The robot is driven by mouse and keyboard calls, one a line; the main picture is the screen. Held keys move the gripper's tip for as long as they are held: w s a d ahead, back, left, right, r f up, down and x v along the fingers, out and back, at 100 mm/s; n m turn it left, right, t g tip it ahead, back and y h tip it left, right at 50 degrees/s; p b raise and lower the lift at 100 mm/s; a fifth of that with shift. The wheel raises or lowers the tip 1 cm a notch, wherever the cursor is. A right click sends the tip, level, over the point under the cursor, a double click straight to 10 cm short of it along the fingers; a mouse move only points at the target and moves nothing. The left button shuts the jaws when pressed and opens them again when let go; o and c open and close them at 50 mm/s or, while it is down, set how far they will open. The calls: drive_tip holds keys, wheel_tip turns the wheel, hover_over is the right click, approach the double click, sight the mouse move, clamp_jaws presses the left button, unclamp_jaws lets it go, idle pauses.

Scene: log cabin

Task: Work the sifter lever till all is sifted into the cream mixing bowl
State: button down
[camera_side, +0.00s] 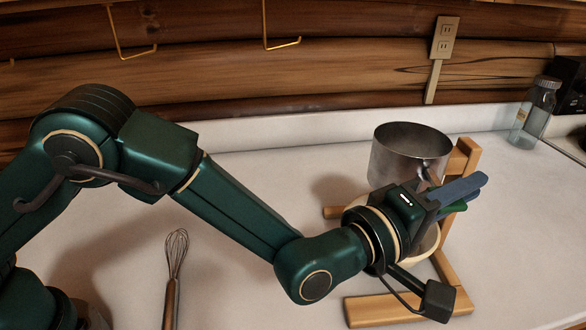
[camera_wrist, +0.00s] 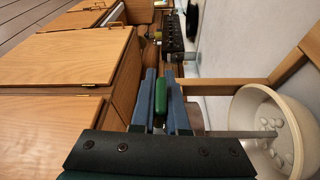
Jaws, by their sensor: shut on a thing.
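The metal sifter (camera_side: 408,150) stands upright in a wooden stand (camera_side: 448,262) in the side view. The cream mixing bowl (camera_side: 428,246) is below it, mostly hidden behind my gripper. In the wrist view the bowl (camera_wrist: 246,103) shows at the right, with several small white heaps inside. My gripper (camera_side: 462,194) is at the sifter's near right side. Its blue fingers (camera_wrist: 161,92) are shut on the green grip of the sifter lever (camera_wrist: 161,97). How much is left in the sifter cannot be seen.
A whisk (camera_side: 173,270) lies on the pale counter to the left of the stand. A glass jar (camera_side: 533,112) stands at the back right. Wooden cabinet fronts (camera_wrist: 88,60) show in the wrist view. The counter between the whisk and stand is clear beneath my arm.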

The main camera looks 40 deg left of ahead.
drive_tip(key=shift+w+a+f+m+t+h, duration=0.15)
drive_tip(key=shift+f+m+h, duration=0.1)
drive_tip(key=shift+m, duration=0.55)
drive_tip(key=shift+s+d+f+m+t+h, duration=0.1)
drive_tip(key=shift+f+m+t+h, duration=0.15)
drive_tip(key=shift+m, duration=0.55)
drive_tip(key=shift+w+a+f+m+t+h, duration=0.15)
drive_tip(key=shift+m+h, duration=0.15)
drive_tip(key=shift+m, duration=0.5)
drive_tip(key=shift+d, duration=0.1)
drive_tip(key=shift+f, duration=0.1)
drive_tip(key=c, duration=0.9)
unclamp_jaws()
drive_tip(key=shift+v, duration=2.6)
drive_tip(key=shift+s, duration=0.1)
